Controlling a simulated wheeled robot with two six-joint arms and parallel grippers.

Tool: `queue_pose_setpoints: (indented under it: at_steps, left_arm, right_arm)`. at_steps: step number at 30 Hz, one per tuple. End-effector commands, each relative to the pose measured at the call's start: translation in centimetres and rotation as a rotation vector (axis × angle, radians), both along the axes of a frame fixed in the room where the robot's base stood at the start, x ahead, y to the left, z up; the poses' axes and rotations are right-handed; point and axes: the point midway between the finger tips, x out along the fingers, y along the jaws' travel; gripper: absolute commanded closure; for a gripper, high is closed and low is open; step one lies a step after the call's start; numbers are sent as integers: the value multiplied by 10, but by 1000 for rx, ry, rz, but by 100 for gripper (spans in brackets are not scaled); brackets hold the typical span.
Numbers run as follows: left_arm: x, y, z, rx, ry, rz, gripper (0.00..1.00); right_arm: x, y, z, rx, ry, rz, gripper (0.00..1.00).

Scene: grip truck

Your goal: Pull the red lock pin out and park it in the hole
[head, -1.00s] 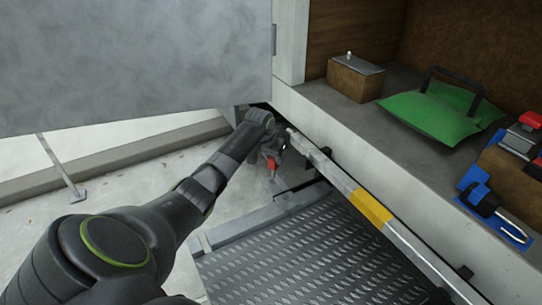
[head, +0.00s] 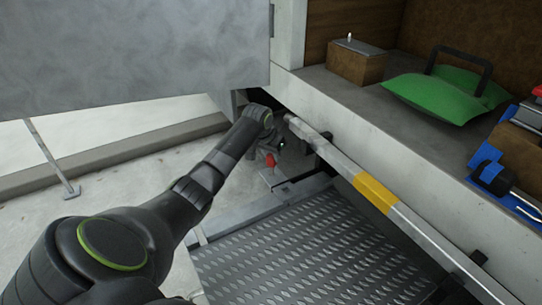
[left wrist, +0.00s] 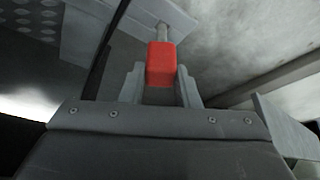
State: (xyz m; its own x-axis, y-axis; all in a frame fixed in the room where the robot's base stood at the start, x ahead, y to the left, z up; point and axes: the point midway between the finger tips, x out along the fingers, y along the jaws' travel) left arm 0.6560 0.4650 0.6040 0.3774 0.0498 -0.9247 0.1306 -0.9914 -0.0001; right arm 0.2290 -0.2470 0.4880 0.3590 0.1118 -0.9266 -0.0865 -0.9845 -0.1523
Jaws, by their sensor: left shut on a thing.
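The red lock pin's block-shaped head (left wrist: 162,65) sits between the two grey fingers of my left gripper (left wrist: 160,82) in the left wrist view. The fingers are shut on it. A metal shaft (left wrist: 163,33) runs from the red head towards a pale plate (left wrist: 150,12); I cannot tell how deep it sits. In the head view the red pin (head: 270,160) shows small beside my left gripper (head: 276,152), below the truck bed's edge. The parking hole cannot be made out. My right gripper is not in view.
A silver bar with a yellow band (head: 375,193) runs along the bed edge, close right of my left gripper. A treaded metal plate (head: 310,250) lies below. A large grey panel (head: 130,60) hangs above my arm. A green bag (head: 435,100) and brown box (head: 355,67) rest on the bed.

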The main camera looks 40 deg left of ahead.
Motion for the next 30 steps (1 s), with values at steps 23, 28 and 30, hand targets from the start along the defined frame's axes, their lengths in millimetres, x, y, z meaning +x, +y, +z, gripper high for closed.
queue_pose_setpoints:
  at_steps: [23,28,30]
  left_arm:
    - [0,0,-36,-1,0,0,95]
    - [0,0,-36,0,0,0,95]
    - [0,0,-36,0,0,0,95]
  right_arm:
    - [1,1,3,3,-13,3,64]
    - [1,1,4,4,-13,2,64]
    - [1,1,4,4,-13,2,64]
